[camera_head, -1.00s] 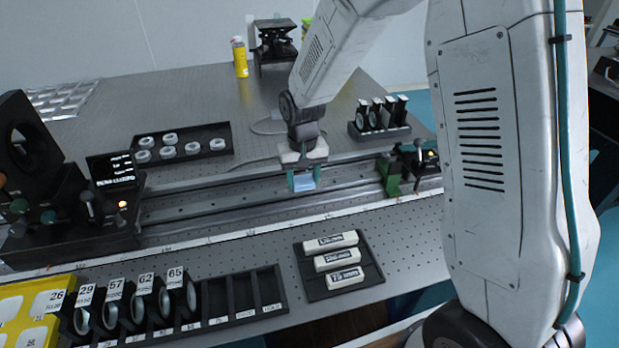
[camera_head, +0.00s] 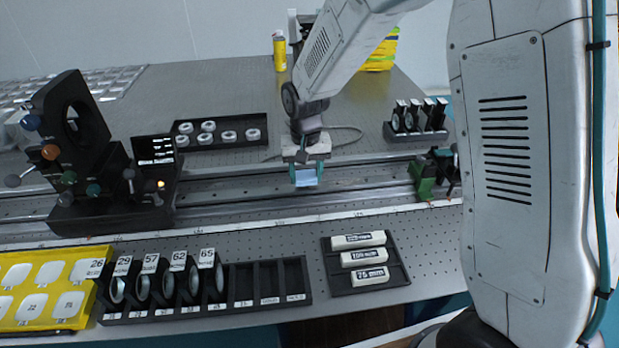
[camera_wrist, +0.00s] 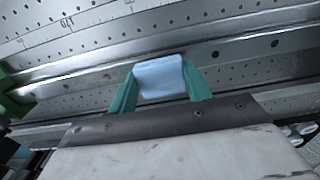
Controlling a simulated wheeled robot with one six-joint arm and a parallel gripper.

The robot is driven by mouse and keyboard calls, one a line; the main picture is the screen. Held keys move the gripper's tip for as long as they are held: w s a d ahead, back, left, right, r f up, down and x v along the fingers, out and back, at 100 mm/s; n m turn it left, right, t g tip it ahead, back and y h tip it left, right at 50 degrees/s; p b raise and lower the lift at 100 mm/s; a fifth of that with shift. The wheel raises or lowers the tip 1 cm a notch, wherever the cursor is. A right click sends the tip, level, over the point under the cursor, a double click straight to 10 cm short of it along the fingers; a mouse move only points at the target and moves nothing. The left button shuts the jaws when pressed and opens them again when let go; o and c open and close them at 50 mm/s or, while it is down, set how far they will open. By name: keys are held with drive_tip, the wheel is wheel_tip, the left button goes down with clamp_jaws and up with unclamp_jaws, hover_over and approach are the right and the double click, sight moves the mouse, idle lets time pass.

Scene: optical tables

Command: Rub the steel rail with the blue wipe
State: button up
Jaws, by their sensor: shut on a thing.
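The steel rail (camera_head: 240,189) runs left to right across the perforated table. It also crosses the wrist view (camera_wrist: 235,72). My gripper (camera_head: 306,172) is over the middle stretch of the rail, pointing down. Its green fingers (camera_wrist: 160,85) are shut on the blue wipe (camera_wrist: 158,77), a small pale-blue pad that shows between them. The wipe also shows in the head view (camera_head: 305,178), low at the rail. I cannot tell for certain whether its underside touches the rail, as that side is hidden.
A black optics stand with knobs (camera_head: 95,185) is at the rail's left, and a green carriage (camera_head: 425,183) at its right. Behind are a tray of rings (camera_head: 220,135) and a lens rack (camera_head: 415,133). In front are a lens holder (camera_head: 240,288) and a labelled-block tray (camera_head: 365,262).

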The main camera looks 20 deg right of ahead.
sight(306, 176)
drive_tip(key=shift+r, duration=3.1)
drive_tip(key=shift+s, duration=0.1)
